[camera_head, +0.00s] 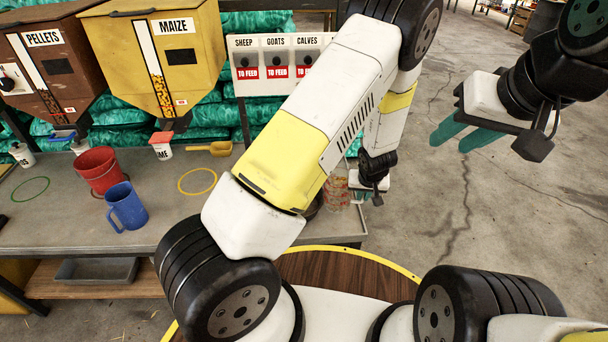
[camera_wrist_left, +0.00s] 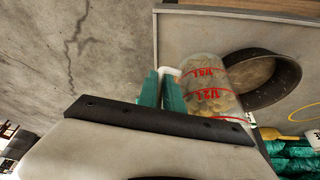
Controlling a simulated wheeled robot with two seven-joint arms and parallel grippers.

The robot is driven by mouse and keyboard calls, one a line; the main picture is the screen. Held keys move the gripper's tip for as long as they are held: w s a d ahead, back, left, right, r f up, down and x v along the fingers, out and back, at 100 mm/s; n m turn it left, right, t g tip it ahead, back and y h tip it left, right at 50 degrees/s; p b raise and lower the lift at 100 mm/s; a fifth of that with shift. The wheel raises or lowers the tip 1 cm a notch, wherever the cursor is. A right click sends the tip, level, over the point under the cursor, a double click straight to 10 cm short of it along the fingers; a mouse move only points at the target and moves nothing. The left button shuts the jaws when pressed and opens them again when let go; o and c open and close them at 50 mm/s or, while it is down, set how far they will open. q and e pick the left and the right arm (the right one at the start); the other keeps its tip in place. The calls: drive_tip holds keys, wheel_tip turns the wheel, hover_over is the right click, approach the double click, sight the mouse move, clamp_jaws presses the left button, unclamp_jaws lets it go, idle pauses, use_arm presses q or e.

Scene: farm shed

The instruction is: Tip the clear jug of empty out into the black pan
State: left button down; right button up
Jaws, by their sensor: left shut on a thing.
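The clear jug (camera_head: 338,192) with red markings is at the right end of the grey counter. My left gripper (camera_head: 371,190) is shut on its side. In the left wrist view the jug (camera_wrist_left: 212,92) sits by the teal fingers (camera_wrist_left: 162,90); something mottled and tan shows in or through it. The black pan (camera_wrist_left: 287,86) is beside the jug, its inside brownish; whether it holds anything is unclear. In the head view my left arm hides most of the pan (camera_head: 314,208). My right gripper (camera_head: 464,138) is open and empty over the floor at the right.
A red bucket (camera_head: 98,170), a blue jug (camera_head: 126,206) and a yellow scoop (camera_head: 213,149) are on the counter (camera_head: 60,222), left of my arm. The pellets hopper (camera_head: 55,65) and maize hopper (camera_head: 158,55) stand behind. Concrete floor at right is clear.

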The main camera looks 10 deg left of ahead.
sight(335, 173)
use_arm(q)
drive_tip(key=shift+w+a+r+n+h, duration=0.15)
drive_tip(key=shift+a+r+h, duration=0.15)
drive_tip(key=shift+r+h, duration=0.25)
drive_tip(key=shift+w+a+r+n+h, duration=0.15)
drive_tip(key=shift+a+r+h, duration=0.1)
drive_tip(key=shift+r+h, duration=0.3)
drive_tip(key=shift+a+r+h, duration=0.3)
drive_tip(key=shift+r+h, duration=0.05)
drive_tip(key=shift+r, duration=0.15)
drive_tip(key=shift+a+r+h, duration=0.25)
drive_tip(key=shift+r+h, duration=0.1)
drive_tip(key=shift+r, duration=0.1)
drive_tip(key=shift+s+a+f, duration=0.1)
drive_tip(key=shift+a+f, duration=0.05)
drive_tip(key=shift+f, duration=0.05)
drive_tip(key=shift+a+n+h, duration=0.3)
drive_tip(key=shift+a+h, duration=0.3)
drive_tip(key=shift+h, duration=0.3)
drive_tip(key=shift+w+a+r+n+g+h, duration=0.15)
drive_tip(key=shift+a+r+n+h, duration=0.2)
drive_tip(key=shift+a+h, duration=0.7)
drive_tip(key=shift+w+a+r+n+g+h, duration=0.2)
drive_tip(key=shift+a+r+h, duration=0.4)
drive_tip(key=shift+h, duration=0.8)
drive_tip(key=shift+w+a+r+n+t+h, duration=0.1)
drive_tip(key=shift+a+r+n+h, duration=0.25)
drive_tip(key=shift+a+h, duration=0.75)
drive_tip(key=shift+a+h, duration=0.1)
drive_tip(key=shift+h, duration=0.35)
